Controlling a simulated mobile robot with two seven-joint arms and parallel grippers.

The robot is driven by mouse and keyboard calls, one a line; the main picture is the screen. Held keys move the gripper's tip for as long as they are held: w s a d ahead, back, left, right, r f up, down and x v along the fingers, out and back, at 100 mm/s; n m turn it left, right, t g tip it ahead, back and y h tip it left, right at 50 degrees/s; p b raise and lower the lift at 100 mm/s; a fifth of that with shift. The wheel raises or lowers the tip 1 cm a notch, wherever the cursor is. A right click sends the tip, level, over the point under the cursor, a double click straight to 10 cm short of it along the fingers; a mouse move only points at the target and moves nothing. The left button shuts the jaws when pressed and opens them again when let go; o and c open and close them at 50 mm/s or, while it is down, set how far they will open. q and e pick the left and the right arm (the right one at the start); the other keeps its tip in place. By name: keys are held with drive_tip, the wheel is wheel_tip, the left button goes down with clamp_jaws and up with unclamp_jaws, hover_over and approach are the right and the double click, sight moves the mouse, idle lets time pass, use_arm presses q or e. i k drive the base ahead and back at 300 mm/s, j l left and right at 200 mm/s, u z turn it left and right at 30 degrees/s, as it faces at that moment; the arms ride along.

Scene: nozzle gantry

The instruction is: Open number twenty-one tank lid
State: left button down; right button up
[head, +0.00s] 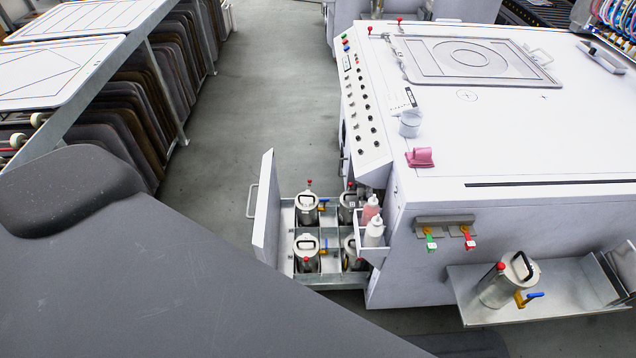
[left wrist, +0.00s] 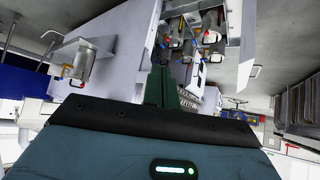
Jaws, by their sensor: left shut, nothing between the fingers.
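Several metal tanks with black-handled lids stand in a pulled-out drawer (head: 268,212) of the white machine; two of them are the front-left tank (head: 306,254) and the back-left tank (head: 306,208). One more tank (head: 508,280) with a closed lid, red knob and blue-handled valve stands on a side shelf (head: 580,308). No tank number is legible, so I cannot tell which is twenty-one. The drawer tanks (left wrist: 211,22) and shelf tank (left wrist: 92,62) also show in the left wrist view. My left gripper (left wrist: 162,72) is shut and empty, apart from the tanks. My right gripper is not in view.
The white machine (head: 540,140) fills the right, with a pink cloth (head: 420,158) and small cup (head: 410,124) on top. Two bottles (head: 373,232) sit in a holder by the drawer. A rack of dark panels (head: 150,85) stands left. Floor (head: 235,110) between is clear.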

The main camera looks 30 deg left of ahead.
sight(306, 201)
drive_tip(key=u, duration=2.65)
drive_tip(key=i+z, duration=0.1)
drive_tip(key=i, duration=0.55)
drive_tip(key=i+z, duration=0.35)
drive_tip(key=i, duration=0.25)
drive_tip(key=i+j+z, duration=0.3)
drive_tip(key=i, duration=0.35)
drive_tip(key=i+l+z, duration=0.15)
drive_tip(key=i+z, duration=0.25)
drive_tip(key=i, duration=0.2)
drive_tip(key=i+j+z, duration=0.1)
drive_tip(key=i+z, duration=0.25)
drive_tip(key=i, duration=0.25)
drive_tip(key=i+j+z, duration=0.1)
drive_tip(key=i+z, duration=0.3)
drive_tip(key=i, duration=0.95)
drive_tip(key=i+z, duration=0.1)
drive_tip(key=i, duration=1.25)
